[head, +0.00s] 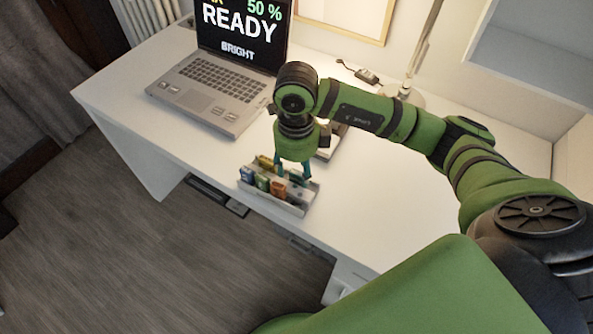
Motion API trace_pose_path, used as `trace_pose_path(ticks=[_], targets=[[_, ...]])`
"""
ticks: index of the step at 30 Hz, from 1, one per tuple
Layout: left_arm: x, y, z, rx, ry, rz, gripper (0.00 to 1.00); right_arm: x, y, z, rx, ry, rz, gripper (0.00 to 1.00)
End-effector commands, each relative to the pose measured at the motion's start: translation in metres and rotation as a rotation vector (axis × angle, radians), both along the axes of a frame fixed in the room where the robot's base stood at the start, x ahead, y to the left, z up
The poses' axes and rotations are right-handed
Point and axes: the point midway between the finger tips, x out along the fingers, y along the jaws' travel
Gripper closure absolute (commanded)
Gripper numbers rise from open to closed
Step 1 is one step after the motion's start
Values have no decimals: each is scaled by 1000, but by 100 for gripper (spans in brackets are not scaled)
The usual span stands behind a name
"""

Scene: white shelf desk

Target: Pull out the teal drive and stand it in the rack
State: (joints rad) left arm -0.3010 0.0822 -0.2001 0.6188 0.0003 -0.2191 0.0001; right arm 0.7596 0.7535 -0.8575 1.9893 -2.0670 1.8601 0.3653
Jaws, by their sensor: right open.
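The rack (291,207) is a small grey tray near the front edge of the white desk. It holds several small coloured drives: a blue one (247,174), a green one (262,183), an orange one (278,188) and a yellow one at the back (265,162). A small teal piece (296,177), which looks like the teal drive, shows at the rack's back right, between my right fingertips. My right gripper (294,174) points down over the rack with its fingers apart. Whether they touch the teal piece is too small to tell. My left gripper is out of view.
An open laptop (208,88) stands left of the rack, its screen reading READY, 50 % and BRIGHT. A lamp base (412,99) and a small black device (367,76) are at the back. An object behind my gripper is mostly hidden. The right desk surface (390,200) is clear.

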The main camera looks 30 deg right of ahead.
Motion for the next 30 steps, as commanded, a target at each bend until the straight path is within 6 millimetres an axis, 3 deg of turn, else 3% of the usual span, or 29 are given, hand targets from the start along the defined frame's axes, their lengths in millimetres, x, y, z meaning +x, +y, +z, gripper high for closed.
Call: trace_pose_path(ticks=[6, 12, 18, 30], targets=[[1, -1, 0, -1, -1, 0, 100, 1, 0, 51, 1, -8, 1, 49], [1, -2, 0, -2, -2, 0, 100, 1, 0, 86, -1, -6, 1, 49], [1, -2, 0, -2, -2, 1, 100, 0, 0, 99, 0, -1, 0, 49], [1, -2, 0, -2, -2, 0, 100, 0, 0, 100, -1, -1, 0, 49]])
